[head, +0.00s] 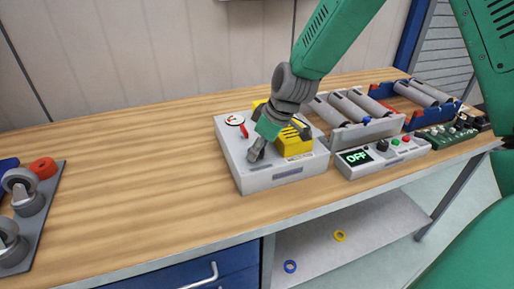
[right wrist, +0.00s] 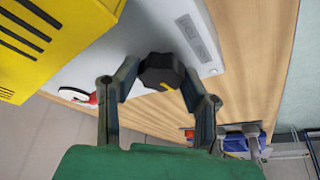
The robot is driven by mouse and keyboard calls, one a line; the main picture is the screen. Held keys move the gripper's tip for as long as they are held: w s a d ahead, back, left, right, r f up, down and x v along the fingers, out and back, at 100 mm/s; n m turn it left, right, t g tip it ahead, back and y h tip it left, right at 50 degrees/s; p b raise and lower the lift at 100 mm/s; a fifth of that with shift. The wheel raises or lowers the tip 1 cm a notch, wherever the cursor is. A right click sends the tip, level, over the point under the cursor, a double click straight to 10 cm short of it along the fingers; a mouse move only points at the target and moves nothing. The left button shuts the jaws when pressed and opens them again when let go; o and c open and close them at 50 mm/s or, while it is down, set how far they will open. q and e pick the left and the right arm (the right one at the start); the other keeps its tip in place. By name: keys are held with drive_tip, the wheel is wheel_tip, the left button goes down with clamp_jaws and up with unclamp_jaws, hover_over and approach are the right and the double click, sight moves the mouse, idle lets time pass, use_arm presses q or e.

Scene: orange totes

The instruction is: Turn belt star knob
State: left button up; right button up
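The star knob (right wrist: 162,72) is dark, with several sides and a yellow mark, and shows in the right wrist view on the edge of a light grey control box (right wrist: 150,35). My right gripper (right wrist: 160,70) is open, with one finger on each side of the knob; small gaps seem to show, and contact cannot be made out. In the head view my right gripper (head: 257,153) points down over the front left of the grey box (head: 285,175), and the knob is hidden behind it. My left gripper is not in view.
A yellow block (head: 293,142) and a red switch (head: 244,131) sit on the box close to the gripper. Casters (head: 28,195) lie far left; the bench between is clear.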

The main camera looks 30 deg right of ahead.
drive_tip(key=shift+r, duration=0.1)
drive_tip(key=m+p, duration=0.2)
drive_tip(key=m+h+p, duration=0.1)
drive_tip(key=m, duration=0.1)
drive_tip(key=shift+w+r+t+h+p, duration=0.1)
drive_tip(key=shift+r+t+h+p, duration=0.1)
drive_tip(key=shift+t+h+p, duration=0.15)
drive_tip(key=shift+w+a+m+h+p, duration=0.1)
drive_tip(key=shift+m+h+p, duration=0.75)
drive_tip(key=shift+m+p, duration=1.35)
drive_tip(key=shift+m+b, duration=0.3)
drive_tip(key=shift+m, duration=0.1)
drive_tip(key=o, duration=0.9)
drive_tip(key=shift+o, duration=1.3)
drive_tip(key=shift+f, duration=0.2)
